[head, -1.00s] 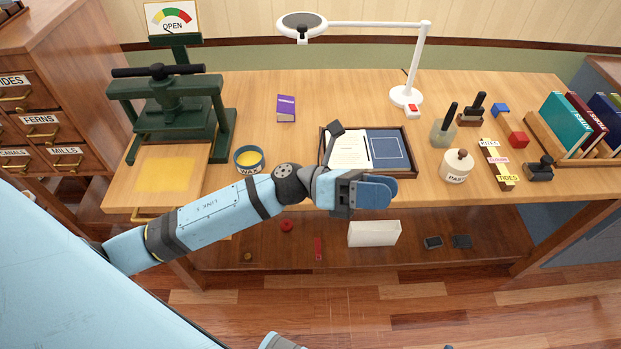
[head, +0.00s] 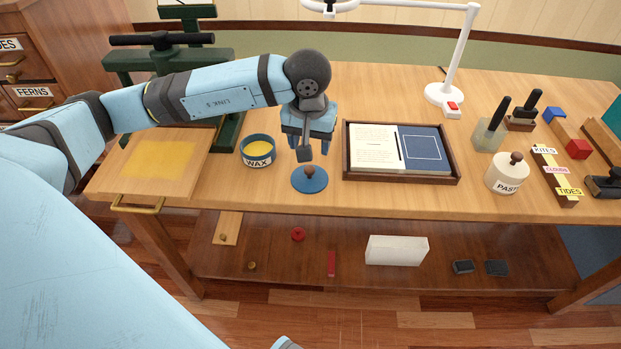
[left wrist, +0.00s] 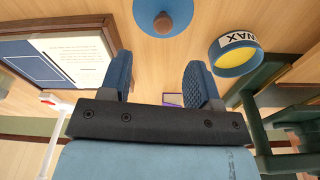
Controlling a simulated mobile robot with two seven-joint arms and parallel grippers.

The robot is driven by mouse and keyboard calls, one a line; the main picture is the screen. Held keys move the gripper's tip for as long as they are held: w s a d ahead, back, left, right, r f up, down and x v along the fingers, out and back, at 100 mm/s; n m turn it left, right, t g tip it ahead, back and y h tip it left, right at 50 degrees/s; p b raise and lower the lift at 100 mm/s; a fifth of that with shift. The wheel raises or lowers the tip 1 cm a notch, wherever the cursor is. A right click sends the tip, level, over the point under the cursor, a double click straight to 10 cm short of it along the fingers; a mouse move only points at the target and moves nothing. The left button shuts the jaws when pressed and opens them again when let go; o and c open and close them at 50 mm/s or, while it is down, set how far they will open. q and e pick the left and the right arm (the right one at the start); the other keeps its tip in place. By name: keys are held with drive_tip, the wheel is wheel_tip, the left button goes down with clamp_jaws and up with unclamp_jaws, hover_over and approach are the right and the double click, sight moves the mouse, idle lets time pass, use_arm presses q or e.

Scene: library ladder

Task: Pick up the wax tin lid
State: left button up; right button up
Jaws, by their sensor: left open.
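The wax tin lid (head: 310,179) is a blue disc with a brown knob, lying on the workbench near its front edge. The open wax tin (head: 257,150), a blue tin with yellow wax, stands to its left. My left gripper (head: 309,132) is open and empty, above and slightly behind the lid. In the left wrist view my left gripper (left wrist: 158,78) has its two fingers spread; the lid (left wrist: 170,20) shows past them at the top edge, partly cut off, and the wax tin (left wrist: 234,55) is to the right. My right gripper is not in view.
A wooden tray (head: 400,178) with a page and a blue cover lies just right of the lid. A green press (head: 172,90) stands at left, a white lamp (head: 452,75) behind, and a paste pot (head: 507,174) at right. A shelf (head: 350,262) runs below.

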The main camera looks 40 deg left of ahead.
sight(310, 168)
use_arm(q)
drive_tip(key=f, duration=0.4)
drive_tip(key=shift+w+f, duration=0.1)
drive_tip(key=shift+w, duration=0.15)
drive_tip(key=f, duration=0.3)
drive_tip(key=f+b, duration=0.1)
drive_tip(key=f, duration=0.1)
drive_tip(key=shift+a+f, duration=0.1)
drive_tip(key=shift+a, duration=0.15)
drive_tip(key=shift+c, duration=0.3)
drive_tip(key=c, duration=1)
